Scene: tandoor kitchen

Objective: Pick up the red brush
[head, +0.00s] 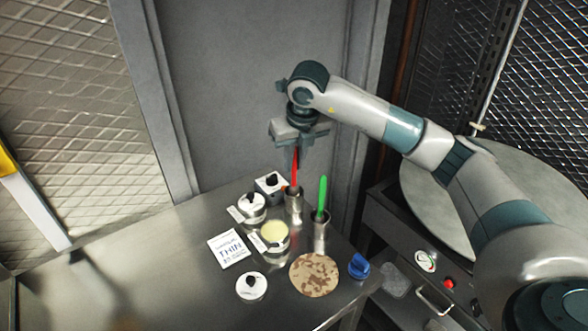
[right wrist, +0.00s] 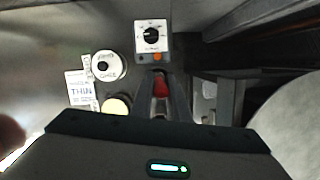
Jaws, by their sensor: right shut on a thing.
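The red brush (head: 295,167) stands upright in a metal cup (head: 294,203) near the back of the steel table. My right gripper (head: 298,150) is above the cup, pointing down, shut on the upper part of the red brush handle. In the right wrist view the red brush (right wrist: 160,86) shows between the two fingers of my right gripper (right wrist: 160,98). The brush's lower end is hidden in the cup. My left gripper is not in view.
A green brush (head: 322,193) stands in a second metal cup (head: 320,232) close by. A timer box (head: 269,186), lidded jars (head: 252,207), a THIN card (head: 229,249), a round speckled disc (head: 314,274) and a blue object (head: 358,266) are near. The table's left part is clear.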

